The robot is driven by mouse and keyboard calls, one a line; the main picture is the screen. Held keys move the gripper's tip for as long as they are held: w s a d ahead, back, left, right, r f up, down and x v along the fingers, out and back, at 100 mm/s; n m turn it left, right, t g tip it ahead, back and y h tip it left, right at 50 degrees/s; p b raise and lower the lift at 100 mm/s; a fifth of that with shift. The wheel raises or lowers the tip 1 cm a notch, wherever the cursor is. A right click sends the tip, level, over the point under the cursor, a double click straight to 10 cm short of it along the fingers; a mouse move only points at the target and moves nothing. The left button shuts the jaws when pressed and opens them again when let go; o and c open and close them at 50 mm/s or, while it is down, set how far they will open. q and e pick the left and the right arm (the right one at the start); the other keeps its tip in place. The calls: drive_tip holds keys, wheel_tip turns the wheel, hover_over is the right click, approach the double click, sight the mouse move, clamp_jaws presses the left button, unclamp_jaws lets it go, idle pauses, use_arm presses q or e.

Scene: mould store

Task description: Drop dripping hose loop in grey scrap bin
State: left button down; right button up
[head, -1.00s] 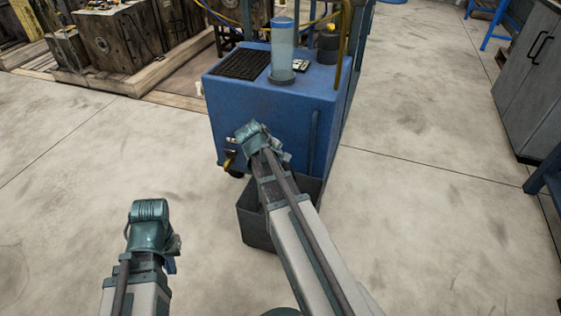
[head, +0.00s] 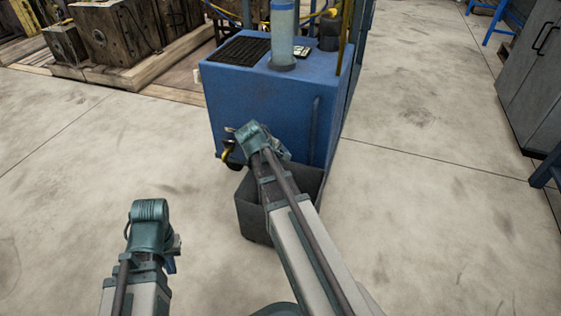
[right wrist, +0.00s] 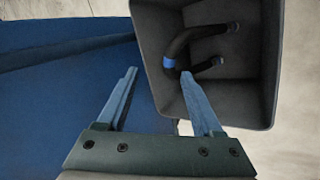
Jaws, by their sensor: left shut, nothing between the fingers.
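The grey scrap bin (head: 252,221) stands on the floor against the front of the blue machine (head: 270,105), partly covered by my right arm. In the right wrist view its open inside shows, with the dark hose loop (right wrist: 180,45) in it. The loop has a blue band and two dark ends. My right gripper (right wrist: 158,73) is open with a wide empty gap, one finger overlapping the bin's view near the loop. In the head view my right wrist hides its fingers. My left gripper (head: 173,262) is shut and empty, low at the left over the floor.
A yellow-marked fitting (head: 226,155) sticks out of the machine's front, close to my right wrist. A clear cylinder (head: 283,35) stands on the machine's top. Wooden pallets (head: 125,72) with heavy blocks lie behind left. A grey cabinet (head: 535,85) is at the right. Floor on both sides is clear.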

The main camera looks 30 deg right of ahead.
drive_tip(key=p+v, duration=1.1)
drive_tip(key=v, duration=0.2)
drive_tip(key=shift+a+r+p, duration=0.2)
drive_tip(key=shift+r+p, duration=0.15)
drive_tip(key=shift+s+a, duration=0.1)
idle(0.8)
drive_tip(key=s+a+g+y+p, duration=0.1)
drive_tip(key=s+a+y, duration=0.2)
drive_tip(key=s+a, duration=0.65)
drive_tip(key=s+a+g+y+p, duration=0.15)
drive_tip(key=s+a, duration=0.35)
drive_tip(key=a, duration=0.9)
wheel_tip(320, 180, up, 36)
drive_tip(key=p, duration=3.6)
drive_tip(key=shift+d+f, duration=0.2)
